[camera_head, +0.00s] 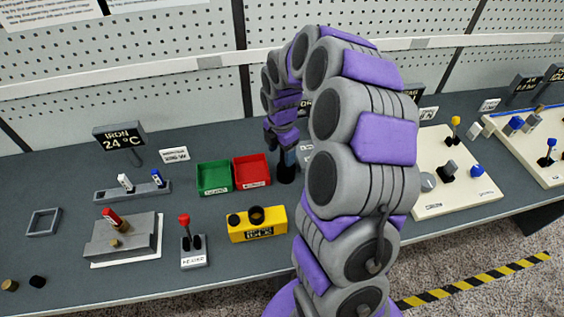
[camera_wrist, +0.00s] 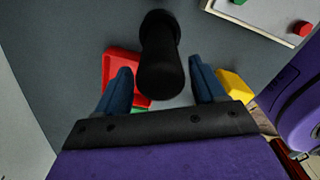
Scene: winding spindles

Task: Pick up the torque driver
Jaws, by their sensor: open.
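A black cylinder with a wider dark foot, which looks like the torque driver (camera_wrist: 161,70), stands on the bench. It shows between the two blue fingers of my gripper (camera_wrist: 160,72), with a gap on each side. My gripper is open, and nothing is clamped in it. In the head view the gripper (camera_head: 287,153) points down over the dark driver (camera_head: 287,174), just right of the red bin. The gripper and my arm hide part of the driver there, and I cannot read any label on it.
A red bin (camera_head: 251,171) and green bin (camera_head: 214,178) sit just left of the driver. A yellow block with black knobs (camera_head: 257,224) is in front. A cream board (camera_head: 462,200) lies to the right. A pegboard wall (camera_head: 190,70) rises behind.

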